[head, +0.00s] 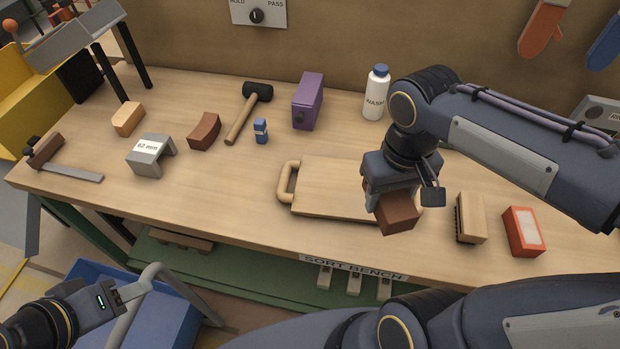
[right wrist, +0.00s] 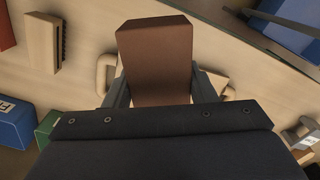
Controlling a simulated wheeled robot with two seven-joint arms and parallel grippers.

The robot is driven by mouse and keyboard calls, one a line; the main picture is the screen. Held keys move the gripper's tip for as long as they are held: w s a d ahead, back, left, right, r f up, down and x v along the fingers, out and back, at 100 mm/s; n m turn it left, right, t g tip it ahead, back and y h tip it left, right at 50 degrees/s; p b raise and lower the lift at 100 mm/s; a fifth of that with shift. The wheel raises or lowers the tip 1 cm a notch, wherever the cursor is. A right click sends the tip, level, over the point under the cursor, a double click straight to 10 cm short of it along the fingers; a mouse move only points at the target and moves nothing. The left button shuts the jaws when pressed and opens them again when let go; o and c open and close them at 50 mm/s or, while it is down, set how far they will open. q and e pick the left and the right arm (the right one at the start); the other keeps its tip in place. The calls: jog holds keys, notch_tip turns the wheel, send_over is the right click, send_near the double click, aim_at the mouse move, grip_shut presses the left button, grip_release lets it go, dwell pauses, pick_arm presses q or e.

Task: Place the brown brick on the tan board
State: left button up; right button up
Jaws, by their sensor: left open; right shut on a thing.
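The brown brick (head: 398,216) is gripped in my right gripper (head: 400,202), which points down. In the head view it overlaps the right front part of the tan board (head: 325,186); it appears held above it, though the gap is hard to judge. In the right wrist view the brick (right wrist: 155,55) sits between the two fingers (right wrist: 160,88), with parts of the board behind it. The board lies flat on the bench, its left loop handle showing; my right gripper and the brick hide its right end. My left gripper (head: 133,291) is open and empty, low at the left, off the bench.
A wooden brush (head: 471,218) and a red-and-white block (head: 523,231) lie right of the board. A blue bin (head: 95,275) is below the bench.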

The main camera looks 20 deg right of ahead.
jog(key=w+f+p, duration=0.1)
jog(key=w+f, duration=0.3)
jog(key=w, duration=0.6)
send_over(351, 187)
jog(key=f, duration=0.5)
jog(key=shift+s, duration=0.3)
jog(key=shift+w+f, duration=0.2)
jog(key=shift+f, duration=0.8)
jog(key=shift+w+f, duration=0.2)
jog(key=shift+f, duration=0.8)
jog(key=shift+f, duration=0.15)
jog(key=o, duration=1.3)
jog(key=shift+o, duration=0.2)
